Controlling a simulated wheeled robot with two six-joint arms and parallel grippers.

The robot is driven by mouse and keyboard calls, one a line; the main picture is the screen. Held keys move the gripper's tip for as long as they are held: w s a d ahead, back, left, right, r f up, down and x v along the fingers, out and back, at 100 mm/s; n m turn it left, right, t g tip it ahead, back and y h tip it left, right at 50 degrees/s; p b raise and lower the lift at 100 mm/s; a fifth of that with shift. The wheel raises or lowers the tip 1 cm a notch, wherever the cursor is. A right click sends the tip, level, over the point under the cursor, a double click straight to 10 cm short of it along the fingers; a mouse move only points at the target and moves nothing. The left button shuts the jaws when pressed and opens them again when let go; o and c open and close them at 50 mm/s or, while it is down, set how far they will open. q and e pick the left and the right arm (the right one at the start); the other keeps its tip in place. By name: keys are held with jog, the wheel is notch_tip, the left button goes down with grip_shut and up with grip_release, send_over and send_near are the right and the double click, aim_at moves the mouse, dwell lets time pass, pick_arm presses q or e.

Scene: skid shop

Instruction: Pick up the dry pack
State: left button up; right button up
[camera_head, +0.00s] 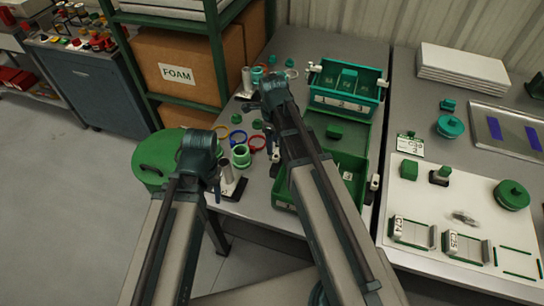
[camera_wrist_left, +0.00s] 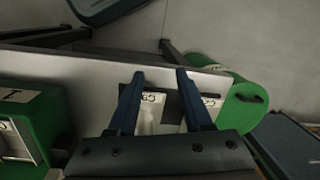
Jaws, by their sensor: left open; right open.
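I cannot tell for sure which thing is the dry pack. A small, blurred grey-white item (camera_head: 463,217) lies on the white board at the right in the head view. My left gripper (camera_head: 215,188) is low over the grey bench's left edge, beside a labelled white stand (camera_head: 234,186). In the left wrist view its open fingers (camera_wrist_left: 160,82) are empty and point over white labelled pieces (camera_wrist_left: 150,112); contact cannot be told. My right gripper (camera_head: 268,135) is over the bench, left of the green bins; its fingers are small and dark and partly hidden by its arm.
Green bins (camera_head: 346,100) stand on the left bench, near coloured rings (camera_head: 258,142) and a green spool (camera_head: 241,156). A green round drum (camera_head: 155,158) is beside the bench. Shelving with a FOAM box (camera_head: 178,74) is behind. Green-framed holders (camera_head: 411,232) sit on the white board (camera_head: 405,205).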

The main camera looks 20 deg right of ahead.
notch_tip(320, 180, down, 5)
jog(key=b, duration=0.4)
jog(key=shift+s+a, duration=0.1)
jog(key=shift+a, duration=0.05)
jog(key=shift+r, duration=0.1)
grip_shut()
